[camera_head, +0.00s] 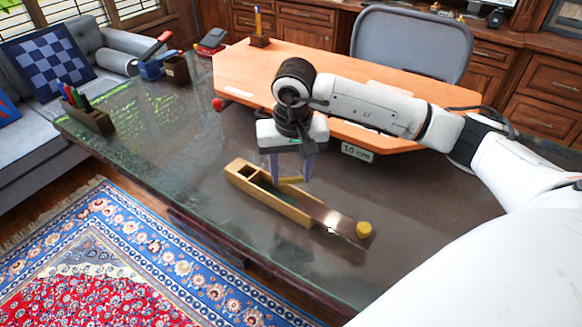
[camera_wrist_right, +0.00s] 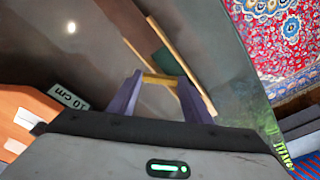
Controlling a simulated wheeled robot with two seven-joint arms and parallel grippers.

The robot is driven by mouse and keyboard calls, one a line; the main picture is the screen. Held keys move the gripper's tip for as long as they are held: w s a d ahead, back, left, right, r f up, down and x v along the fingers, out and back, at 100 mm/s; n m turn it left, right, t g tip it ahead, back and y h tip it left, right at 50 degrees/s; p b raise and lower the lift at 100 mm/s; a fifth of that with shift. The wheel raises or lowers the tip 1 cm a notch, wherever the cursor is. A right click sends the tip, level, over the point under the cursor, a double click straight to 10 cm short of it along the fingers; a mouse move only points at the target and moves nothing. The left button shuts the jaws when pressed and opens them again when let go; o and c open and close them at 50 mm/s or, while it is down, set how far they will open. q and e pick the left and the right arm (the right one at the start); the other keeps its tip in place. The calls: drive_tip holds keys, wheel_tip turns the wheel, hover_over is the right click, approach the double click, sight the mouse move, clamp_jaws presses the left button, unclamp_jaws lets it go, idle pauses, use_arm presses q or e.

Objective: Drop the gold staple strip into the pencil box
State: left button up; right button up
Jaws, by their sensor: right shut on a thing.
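My right gripper (camera_head: 291,180) is shut on the gold staple strip (camera_head: 290,179), which spans between its two purple fingers. In the right wrist view the strip (camera_wrist_right: 160,79) shows across the fingertips, with the pencil box (camera_wrist_right: 184,62) behind it. In the head view the long wooden pencil box (camera_head: 265,204) lies on the dark glass tabletop, open at the top, with a small compartment at its left end and a greenish interior. The gripper and strip appear over the middle of the box; their exact height above it is unclear. My left gripper is not in view.
A pen holder (camera_head: 88,118) and stapler-like blue item (camera_head: 152,67) stand at left.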

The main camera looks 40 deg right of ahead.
drive_tip(key=shift+f+b, duration=0.55)
drive_tip(key=shift+f, duration=0.85)
drive_tip(key=o, duration=1.1)
wheel_tip(320, 180, up, 10)
drive_tip(key=s, duration=0.1)
drive_tip(key=shift+s+a+r, duration=0.15)
drive_tip(key=shift+s+a, duration=0.05)
drive_tip(key=shift+a, duration=0.2)
